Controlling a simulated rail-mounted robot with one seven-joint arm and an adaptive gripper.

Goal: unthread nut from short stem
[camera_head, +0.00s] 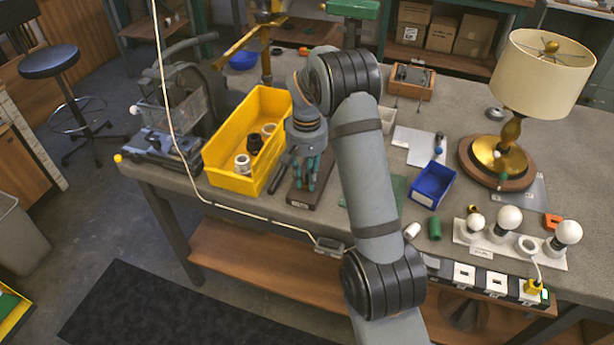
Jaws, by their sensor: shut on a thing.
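My gripper (306,182), with teal fingers, points down over a dark brown block (322,192) with a small white label near the front edge of the table. The fingers are closed together on a small part, apparently the nut. The nut and the short stem are too small and too covered by the fingers to make out. I cannot tell how far along the stem the nut sits.
A yellow bin (228,152) with several rings stands just left of my gripper. A blue bin (433,186), green mat (390,190), lamp (540,75) and several bulbs (509,219) lie to the right. A white cord (235,208) runs along the table's front edge.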

